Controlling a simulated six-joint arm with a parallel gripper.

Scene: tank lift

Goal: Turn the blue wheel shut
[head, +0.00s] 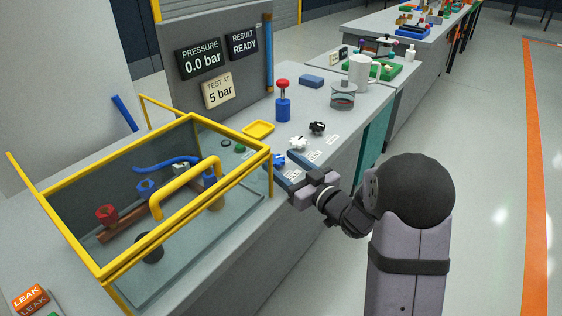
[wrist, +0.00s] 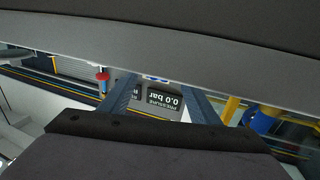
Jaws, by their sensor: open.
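A blue wheel (head: 146,187) sits on the copper-coloured pipe inside the yellow-framed glass tank (head: 185,120), beside a red wheel (head: 106,213). My gripper (head: 283,167) is outside the tank, to the right of its near right corner, well apart from the blue wheel. Its two fingers (wrist: 160,96) are spread in the wrist view, with nothing gripped between them. A small blue fitting (head: 279,160) stands on the bench at the fingertips, partly hidden by them. In the wrist view a blue part (wrist: 262,119) shows by a yellow bar; I cannot tell which part it is.
White (head: 298,143) and black (head: 317,127) fittings, a yellow tray (head: 258,129) and a red-topped blue pump (head: 283,100) stand on the bench. The pressure display (head: 200,59) reads 0.0 bar.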

